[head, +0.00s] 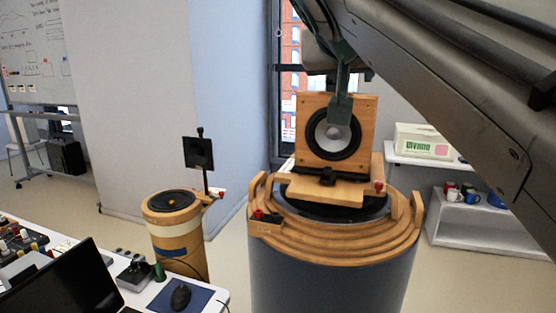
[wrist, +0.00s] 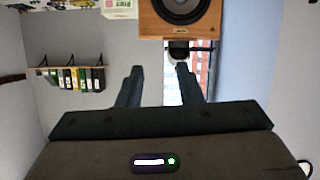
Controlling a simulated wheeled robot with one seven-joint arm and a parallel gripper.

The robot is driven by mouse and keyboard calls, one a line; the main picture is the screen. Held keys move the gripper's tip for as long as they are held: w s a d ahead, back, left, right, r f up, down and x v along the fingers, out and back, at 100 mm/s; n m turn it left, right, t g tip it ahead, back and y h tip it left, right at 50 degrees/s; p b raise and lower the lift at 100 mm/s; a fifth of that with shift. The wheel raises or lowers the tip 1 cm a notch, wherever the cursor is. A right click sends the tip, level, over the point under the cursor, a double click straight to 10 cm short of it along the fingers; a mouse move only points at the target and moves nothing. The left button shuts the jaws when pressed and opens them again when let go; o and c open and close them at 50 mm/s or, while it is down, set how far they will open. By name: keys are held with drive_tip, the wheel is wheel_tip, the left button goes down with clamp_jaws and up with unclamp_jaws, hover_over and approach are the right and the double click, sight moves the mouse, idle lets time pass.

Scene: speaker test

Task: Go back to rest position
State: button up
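My gripper (head: 341,108) is in front of the wooden speaker box (head: 312,107) in the head view, with a finger overlapping the upper right of its dark round cone. In the wrist view both fingers of my gripper (wrist: 158,70) are spread apart with nothing between them. The speaker box also shows in the wrist view (wrist: 150,24), cut off by the top edge, beyond the fingertips. The box stands upright on a wooden support on top of a large dark cylinder (head: 325,285). I cannot tell whether a finger touches the box.
A smaller wooden cylinder (head: 180,250) with a black driver and an upright dark plate stands at left. A desk with a laptop (head: 65,285) and mouse (head: 181,296) fills the lower left. White shelves (head: 465,225) with mugs stand at right. Open floor lies between the cylinders.

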drive_tip(key=s+d+f+n+g+y+p, duration=0.1)
drive_tip(key=s+d+f+g+p, duration=0.2)
drive_tip(key=f, duration=1.2)
drive_tip(key=s+d+f+n+g+y, duration=0.1)
drive_tip(key=s+f+g+y, duration=0.2)
drive_tip(key=f, duration=1.1)
drive_tip(key=s+f+g+p, duration=0.1)
drive_tip(key=s+f+g, duration=0.3)
drive_tip(key=s+f, duration=0.4)
wheel_tip(320, 180, down, 3)
drive_tip(key=shift+f, duration=0.1)
drive_tip(key=shift+d, duration=0.1)
